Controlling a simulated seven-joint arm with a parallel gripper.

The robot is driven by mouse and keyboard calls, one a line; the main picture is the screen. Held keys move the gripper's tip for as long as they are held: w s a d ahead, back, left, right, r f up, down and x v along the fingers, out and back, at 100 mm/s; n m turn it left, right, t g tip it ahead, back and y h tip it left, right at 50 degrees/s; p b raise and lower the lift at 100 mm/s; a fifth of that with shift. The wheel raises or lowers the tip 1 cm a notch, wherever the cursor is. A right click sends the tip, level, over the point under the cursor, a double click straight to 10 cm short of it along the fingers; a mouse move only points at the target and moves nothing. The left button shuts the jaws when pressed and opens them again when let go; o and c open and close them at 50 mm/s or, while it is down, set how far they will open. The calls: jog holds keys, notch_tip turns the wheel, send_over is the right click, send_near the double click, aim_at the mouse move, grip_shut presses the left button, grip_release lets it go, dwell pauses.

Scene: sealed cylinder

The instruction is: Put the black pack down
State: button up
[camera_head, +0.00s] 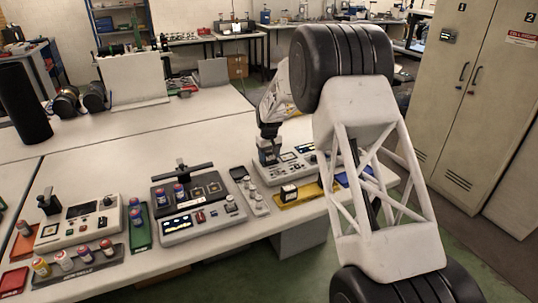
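A small block (288,192), dark with a pale top, sits on the yellow tray (310,197) in front of that console. I cannot pick out the black pack for certain.
A middle console (205,222) holds several small canisters. A left console (75,226) stands beside a green tray (140,232) and a dark rack (85,272) of canisters. A grey strip holder (250,190) lies between the middle and right consoles. The white table behind is mostly bare.

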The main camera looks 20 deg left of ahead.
jog(key=o, duration=0.5)
jog(key=shift+c, duration=0.2)
jog(key=shift+r, duration=0.15)
notch_tip(320, 180, up, 12)
jog(key=shift+r, duration=0.15)
dwell(0.3)
dwell(0.5)
